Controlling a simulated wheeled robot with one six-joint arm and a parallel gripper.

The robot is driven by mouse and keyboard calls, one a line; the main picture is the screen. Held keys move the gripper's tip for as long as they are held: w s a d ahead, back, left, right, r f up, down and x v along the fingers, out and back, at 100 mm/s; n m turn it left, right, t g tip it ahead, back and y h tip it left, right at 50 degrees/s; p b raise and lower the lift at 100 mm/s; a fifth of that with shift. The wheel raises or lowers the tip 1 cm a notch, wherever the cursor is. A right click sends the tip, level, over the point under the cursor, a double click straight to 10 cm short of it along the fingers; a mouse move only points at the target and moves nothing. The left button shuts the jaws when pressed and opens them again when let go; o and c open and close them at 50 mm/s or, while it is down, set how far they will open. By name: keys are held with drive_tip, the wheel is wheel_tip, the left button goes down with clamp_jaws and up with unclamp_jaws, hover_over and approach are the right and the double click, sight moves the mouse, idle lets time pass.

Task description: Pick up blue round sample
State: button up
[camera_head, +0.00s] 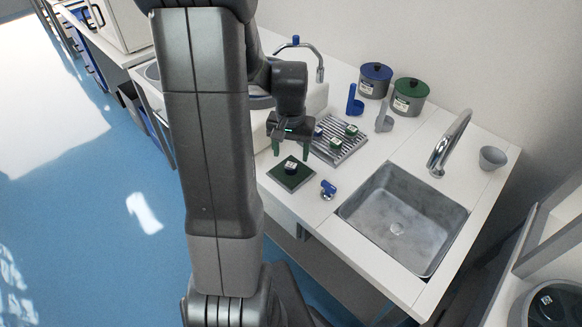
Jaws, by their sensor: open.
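My gripper (290,149) points down with its two fingers apart and nothing visible between them. It is above or near a dark green square plate (290,181) on the counter. A small dark round piece with a pale mark (291,168) sits on that plate; I cannot tell its colour for sure. A small bluish piece (318,132) shows at the left end of a slotted metal rack (349,152), partly hidden by my gripper. It may be the blue round sample. Green pieces (351,130) also sit on the rack.
A small blue and grey object (328,189) lies right of the plate. Behind the rack stand a blue holder (354,101), a grey holder (384,117), and blue-lidded (375,80) and green-lidded (410,97) pots. A sink (405,215) with a faucet (448,145) is at right.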

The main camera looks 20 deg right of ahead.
sight(291, 164)
wheel_tip(291, 164, down, 4)
drive_tip(key=shift+f, duration=0.15)
clamp_jaws()
idle(0.3)
